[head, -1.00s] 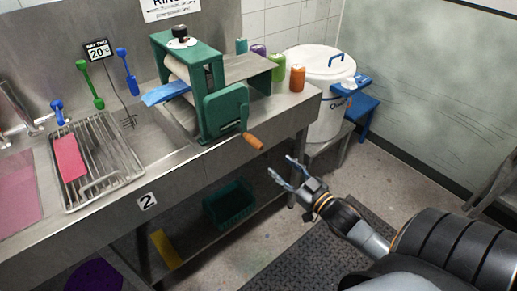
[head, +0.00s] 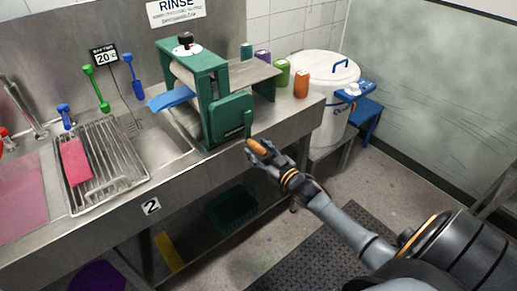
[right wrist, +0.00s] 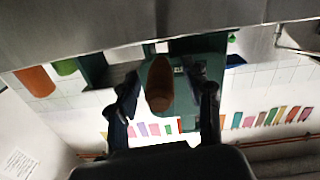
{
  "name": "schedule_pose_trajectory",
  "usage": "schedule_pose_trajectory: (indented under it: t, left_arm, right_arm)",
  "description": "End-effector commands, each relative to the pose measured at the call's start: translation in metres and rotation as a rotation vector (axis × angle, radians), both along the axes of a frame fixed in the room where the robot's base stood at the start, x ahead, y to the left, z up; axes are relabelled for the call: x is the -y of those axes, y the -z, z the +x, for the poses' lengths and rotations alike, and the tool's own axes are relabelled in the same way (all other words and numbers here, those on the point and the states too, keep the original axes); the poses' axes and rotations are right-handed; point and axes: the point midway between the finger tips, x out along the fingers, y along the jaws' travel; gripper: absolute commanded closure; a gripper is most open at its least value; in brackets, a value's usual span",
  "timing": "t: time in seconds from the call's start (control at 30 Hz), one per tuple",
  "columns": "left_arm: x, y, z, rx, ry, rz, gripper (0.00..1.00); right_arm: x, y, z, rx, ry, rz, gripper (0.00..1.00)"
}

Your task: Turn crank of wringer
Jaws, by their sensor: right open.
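The green wringer (head: 205,68) stands on the edge of the steel sink counter, with a blue cloth (head: 171,98) sticking out from its rollers on the left. Its crank has an orange-brown handle (head: 257,146) at the front right. My right gripper (head: 261,152) is open with its fingers around the handle. In the right wrist view the handle (right wrist: 160,84) sits between the two dark fingertips (right wrist: 166,98), with gaps on both sides. The crank arm is partly hidden in that view. My left gripper is not in view.
A wire rack (head: 112,165) with a pink cloth (head: 75,161) lies over the sink at left. A white lidded bucket (head: 325,72) is at the back right. The floor below is partly clear.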

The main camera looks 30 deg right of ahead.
Motion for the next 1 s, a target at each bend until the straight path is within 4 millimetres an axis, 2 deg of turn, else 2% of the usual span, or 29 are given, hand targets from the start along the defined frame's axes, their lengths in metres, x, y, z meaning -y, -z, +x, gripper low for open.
schedule_pose_trajectory:
  t: [0.33, 0.57, 1.0]
  left_arm:
    - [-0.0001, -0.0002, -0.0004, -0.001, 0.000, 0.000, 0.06]
    - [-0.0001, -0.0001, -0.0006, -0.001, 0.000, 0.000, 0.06]
    - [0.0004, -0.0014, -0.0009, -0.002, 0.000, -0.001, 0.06]
  right_arm:
    - [-0.0005, 0.0003, 0.0029, 0.000, 0.000, 0.000, 0.52]
    - [-0.0004, 0.0003, 0.0027, 0.000, 0.000, 0.001, 0.99]
    - [0.0045, -0.0003, 0.0023, -0.004, 0.000, 0.033, 1.00]
